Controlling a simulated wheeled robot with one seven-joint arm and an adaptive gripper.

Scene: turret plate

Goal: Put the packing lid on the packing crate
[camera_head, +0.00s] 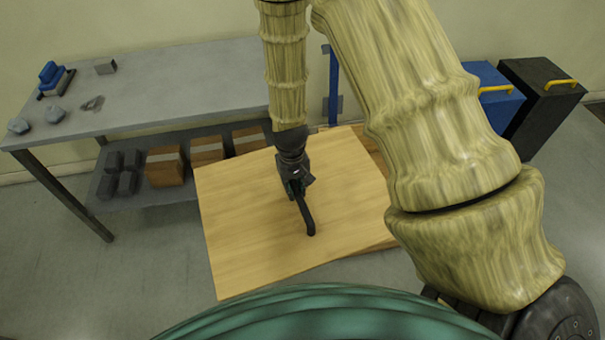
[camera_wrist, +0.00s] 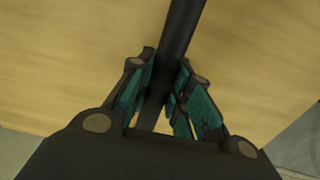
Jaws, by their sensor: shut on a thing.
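The packing lid (camera_head: 245,220) is a broad pale wooden panel with a black bar handle (camera_head: 307,218) on top. My gripper (camera_head: 297,188) is shut on this handle. In the wrist view, the dark handle (camera_wrist: 178,45) runs between the teal-padded fingers (camera_wrist: 162,90), with the lid (camera_wrist: 60,60) behind. Wood that looks like the packing crate (camera_head: 372,148) shows past the lid's right edge, at a different angle from the lid. The lid lies over it and turned against it, reaching out to the left. Most of the crate is hidden, so I cannot tell whether they touch.
A grey workbench (camera_head: 180,85) stands behind at left, with cardboard boxes (camera_head: 207,150) and dark blocks (camera_head: 117,184) on its lower shelf, close to the lid's far left corner. Blue (camera_head: 497,105) and black bins (camera_head: 540,105) stand at right. Floor at front left is clear.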

